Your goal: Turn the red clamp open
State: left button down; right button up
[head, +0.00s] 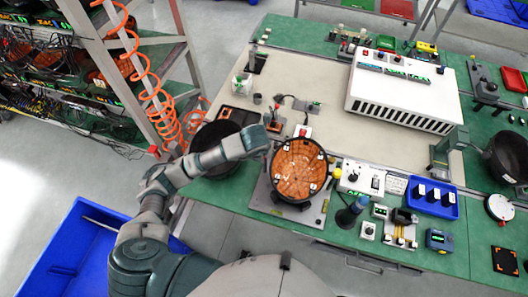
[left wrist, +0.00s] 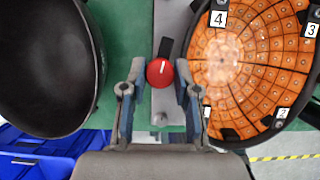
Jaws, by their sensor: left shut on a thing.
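The red clamp (left wrist: 160,72) is a round red knob with a white line, on a grey metal plate (left wrist: 172,20). The line runs nearly upright in the left wrist view, and a short black bar sticks out above the knob. My left gripper (left wrist: 159,85) has one finger on each side of the knob and is shut on it. In the head view my left gripper (head: 266,140) is beside the round orange board (head: 299,168), and the knob is hidden there. The board, in a black ring, also shows in the left wrist view (left wrist: 255,60). My right gripper is not in view.
A black bowl (head: 214,140) is close on the left of my left gripper. A white box (head: 357,178) with a knob and a blue tray (head: 432,198) are to the right. A large white unit (head: 402,90) stands behind. A rack with orange hoses (head: 150,85) is at left.

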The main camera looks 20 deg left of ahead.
pick_arm(q)
jog(key=shift+w+r+n+y, duration=0.15)
jog(key=shift+n+y, duration=0.25)
jog(key=shift+n, duration=0.7)
jog(key=c, duration=1)
grip_release()
jog(key=shift+o, duration=0.7)
jog(key=v, duration=1.1)
jog(key=shift+r, duration=0.3)
jog(key=shift+s+d+f, duration=0.1)
jog(key=shift+s, duration=0.15)
